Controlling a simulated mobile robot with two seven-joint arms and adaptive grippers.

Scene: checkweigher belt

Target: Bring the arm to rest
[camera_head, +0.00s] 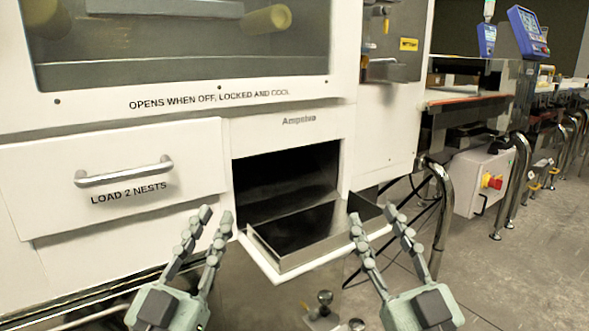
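My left gripper (218,218) is at the lower left of the head view, with its fingers pointing up and spread apart. It is open and empty, in front of the white machine. My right gripper (372,219) is at the lower middle right, also open and empty with its fingers apart. Its fingertips overlap the right side of the open tray in the picture; I cannot tell whether they touch it. The open tray (276,262) juts out of a dark opening between the two grippers.
A closed drawer (60,190) labelled "LOAD 2 NESTS" has a metal handle (124,172). A window (180,75) is above it. A bent metal rail (441,215) and a box with a red and yellow switch (478,182) stand to the right. Open floor (520,270) lies at lower right.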

